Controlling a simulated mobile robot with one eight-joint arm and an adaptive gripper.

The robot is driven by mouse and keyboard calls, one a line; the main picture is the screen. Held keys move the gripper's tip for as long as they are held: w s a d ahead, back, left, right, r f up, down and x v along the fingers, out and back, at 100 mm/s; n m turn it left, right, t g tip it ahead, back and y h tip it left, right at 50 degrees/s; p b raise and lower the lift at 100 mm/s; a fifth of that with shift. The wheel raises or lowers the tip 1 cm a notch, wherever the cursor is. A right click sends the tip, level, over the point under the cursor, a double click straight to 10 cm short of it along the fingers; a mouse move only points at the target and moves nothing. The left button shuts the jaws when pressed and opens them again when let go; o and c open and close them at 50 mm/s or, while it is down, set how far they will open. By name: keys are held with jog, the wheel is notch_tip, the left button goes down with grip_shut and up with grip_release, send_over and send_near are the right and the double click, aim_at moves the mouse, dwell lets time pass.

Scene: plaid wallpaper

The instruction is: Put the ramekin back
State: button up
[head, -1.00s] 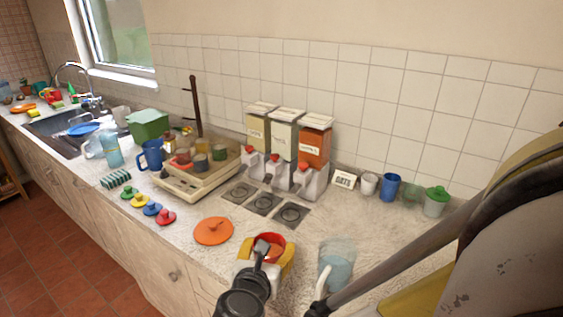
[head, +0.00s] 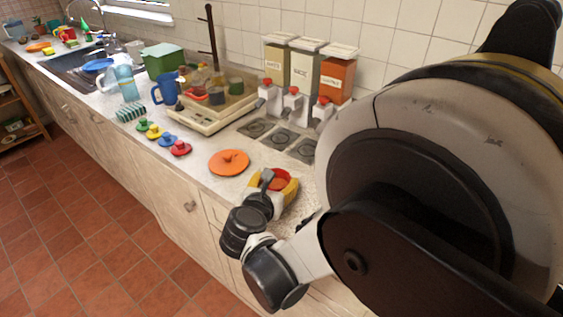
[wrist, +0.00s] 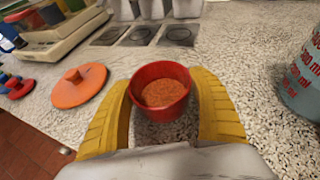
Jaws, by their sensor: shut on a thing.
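A red ramekin (wrist: 160,90) with orange grains in it is between the two yellow fingers of my gripper (wrist: 163,106) in the wrist view. The fingers are shut on its sides. In the head view the ramekin (head: 279,180) and my gripper (head: 272,186) are near the counter's front edge, right of the orange lid. I cannot tell whether the ramekin touches the counter. A beige tray (head: 196,122) at the back left holds several small cups. Three dispensers (head: 303,66) stand at the back wall, with dark square pads (head: 282,140) in front of them.
The orange lid (head: 229,162) lies left of my gripper. Several small coloured lids (head: 168,140), a blue mug (head: 166,88) and a green box (head: 163,60) stand farther left. A measuring jug (wrist: 304,75) is close on the right in the wrist view. My arm hides the counter's right side.

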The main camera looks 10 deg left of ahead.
jog(key=shift+f, duration=0.2)
jog(key=o, duration=1.4)
jog(key=shift+r, duration=0.15)
jog(key=shift+s+r, duration=0.1)
jog(key=shift+r, duration=0.15)
jog(key=p+v, duration=0.3)
jog(key=v, duration=0.8)
jog(key=shift+s+a+p, duration=0.1)
jog(key=shift+s+p, duration=0.25)
jog(key=shift+s, duration=0.05)
